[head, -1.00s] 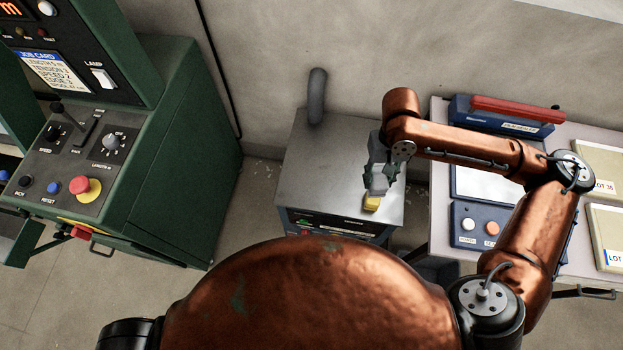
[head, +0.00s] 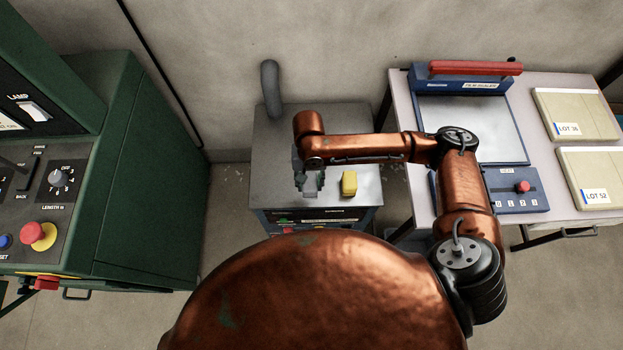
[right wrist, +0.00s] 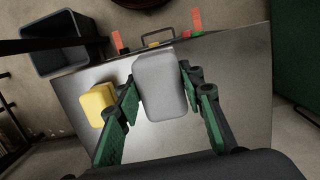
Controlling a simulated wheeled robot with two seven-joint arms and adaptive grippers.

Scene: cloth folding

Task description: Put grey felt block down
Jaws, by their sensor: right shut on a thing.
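The grey felt block (right wrist: 161,86) is a light grey, round-edged piece between the fingers of my right gripper (right wrist: 158,82) in the right wrist view. The fingers are shut on its two sides. In the head view my right gripper (head: 308,178) is over the metal cabinet top (head: 270,145), left of the yellow block, and the grey block (head: 311,187) shows small below it. I cannot tell whether the grey block touches the metal top. My left gripper is not in view.
A yellow block (head: 349,183) lies on the cabinet top, right of the gripper, with a gap between. A curved grey pipe (head: 271,90) rises at the back. A green machine (head: 150,180) stands left; a table with a sealer (head: 470,110) stands right. A dark bin (right wrist: 65,45) shows beyond the cabinet.

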